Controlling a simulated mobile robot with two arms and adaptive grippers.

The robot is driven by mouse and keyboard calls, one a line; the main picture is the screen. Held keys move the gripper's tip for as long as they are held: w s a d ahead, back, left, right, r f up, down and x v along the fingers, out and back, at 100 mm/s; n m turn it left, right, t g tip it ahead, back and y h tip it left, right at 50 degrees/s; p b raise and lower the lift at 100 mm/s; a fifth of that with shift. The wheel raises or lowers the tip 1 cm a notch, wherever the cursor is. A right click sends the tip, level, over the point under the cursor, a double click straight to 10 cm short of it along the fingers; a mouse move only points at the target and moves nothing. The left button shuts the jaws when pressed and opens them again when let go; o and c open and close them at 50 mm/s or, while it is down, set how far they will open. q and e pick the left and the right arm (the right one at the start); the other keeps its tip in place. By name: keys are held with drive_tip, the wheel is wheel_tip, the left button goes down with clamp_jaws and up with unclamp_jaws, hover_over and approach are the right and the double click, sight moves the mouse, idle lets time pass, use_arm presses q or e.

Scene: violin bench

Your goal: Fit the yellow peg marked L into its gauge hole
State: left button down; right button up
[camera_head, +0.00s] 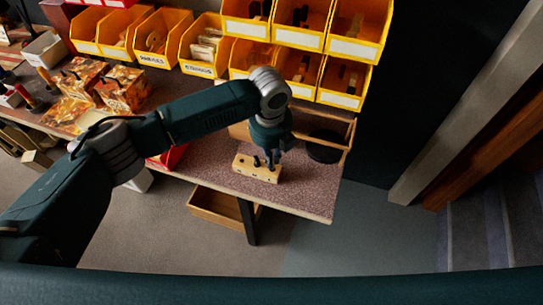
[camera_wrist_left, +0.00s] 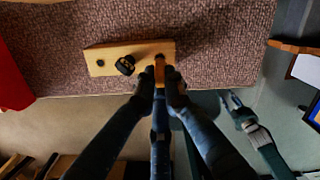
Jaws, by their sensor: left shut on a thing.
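The gauge block (camera_head: 243,168) is a pale wooden bar on the bench near its front edge. In the left wrist view the block (camera_wrist_left: 95,53) shows a dark hole at its left end and another near its right end. A black peg or knob (camera_wrist_left: 125,65) stands tilted in the picture between them. My left gripper (camera_head: 271,162) is over the block's right part. In the left wrist view its fingers (camera_wrist_left: 162,84) are shut on a yellow-orange peg (camera_wrist_left: 160,70), beside the right-end hole. Whether the peg's tip is in the hole is hidden. No L mark is readable.
A round black dish (camera_head: 323,147) stands right of the block, by a wooden tray edge. Yellow bins (camera_head: 203,45) line the back. A red object (camera_head: 170,156) sits left on the bench. At the wrist view's right, a teal arm (camera_wrist_left: 262,140), probably mine, hangs beyond the bench.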

use_arm(q)
drive_tip(key=shift+f+b, duration=0.85)
drive_tip(key=shift+f, duration=1)
drive_tip(key=c, duration=1.8)
unclamp_jaws()
drive_tip(key=shift+o, duration=0.2)
wheel_tip(320, 180, up, 12)
drive_tip(key=shift+s, duration=0.3)
drive_tip(key=shift+a, duration=0.1)
